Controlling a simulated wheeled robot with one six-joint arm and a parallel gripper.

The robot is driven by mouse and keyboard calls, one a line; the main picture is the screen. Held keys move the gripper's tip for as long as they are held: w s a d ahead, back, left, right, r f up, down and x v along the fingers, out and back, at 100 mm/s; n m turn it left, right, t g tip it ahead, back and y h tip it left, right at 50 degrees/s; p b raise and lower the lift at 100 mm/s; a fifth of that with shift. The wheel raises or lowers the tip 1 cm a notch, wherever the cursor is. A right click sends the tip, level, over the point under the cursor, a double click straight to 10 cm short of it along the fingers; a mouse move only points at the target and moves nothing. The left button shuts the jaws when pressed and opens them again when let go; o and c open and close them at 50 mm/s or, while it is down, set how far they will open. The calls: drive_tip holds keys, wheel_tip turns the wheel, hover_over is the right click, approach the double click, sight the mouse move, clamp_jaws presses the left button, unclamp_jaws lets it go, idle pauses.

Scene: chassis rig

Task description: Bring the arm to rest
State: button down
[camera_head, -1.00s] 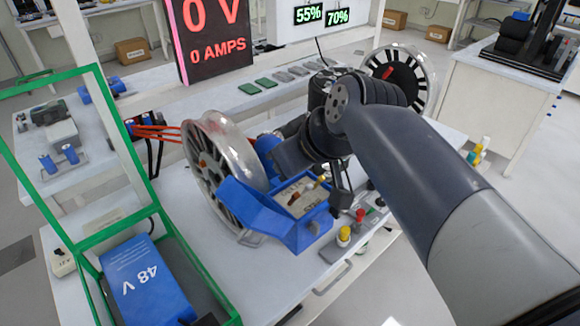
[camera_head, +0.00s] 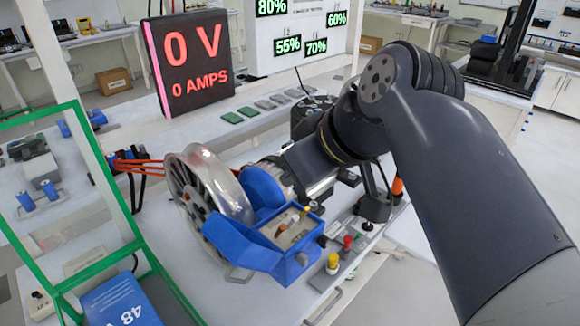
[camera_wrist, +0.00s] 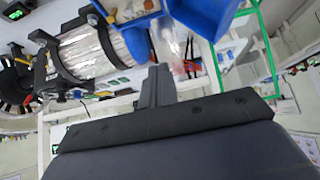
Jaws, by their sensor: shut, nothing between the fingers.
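My arm (camera_head: 470,170) reaches from the lower right up to a bent elbow (camera_head: 380,78), then folds down to the left over the bench. In the head view I cannot make out my gripper's fingers. In the wrist view my gripper (camera_wrist: 157,70) is shut with nothing between its fingers. There its fingertips appear near a silver ribbed motor (camera_wrist: 88,45) with black bands and a blue housing (camera_wrist: 200,12); I cannot tell the exact gap, but nothing is gripped.
The bench holds a clear-rimmed wheel (camera_head: 208,190), a blue box (camera_head: 262,240), coloured knobs (camera_head: 333,263) and a green frame (camera_head: 95,255) around a blue 48 V battery (camera_head: 120,302). A screen (camera_head: 190,62) reads 0 V, 0 AMPS. Floor at the lower right is clear.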

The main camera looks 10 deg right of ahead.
drive_tip(key=shift+w+f, duration=0.1)
drive_tip(key=shift+f, duration=0.05)
drive_tip(key=w+a+f+g+h+p, duration=0.3)
drive_tip(key=w+f+g+p, duration=0.1)
drive_tip(key=w+f+p, duration=0.15)
drive_tip(key=w+a+f+g+h+p, duration=0.2)
drive_tip(key=w+a+f+g+p, duration=0.2)
drive_tip(key=f, duration=0.3)
drive_tip(key=shift+w+r, duration=0.2)
drive_tip(key=shift+r, duration=1)
drive_tip(key=shift+w+r, duration=0.15)
drive_tip(key=shift+r, duration=1)
drive_tip(key=shift+f, duration=0.1)
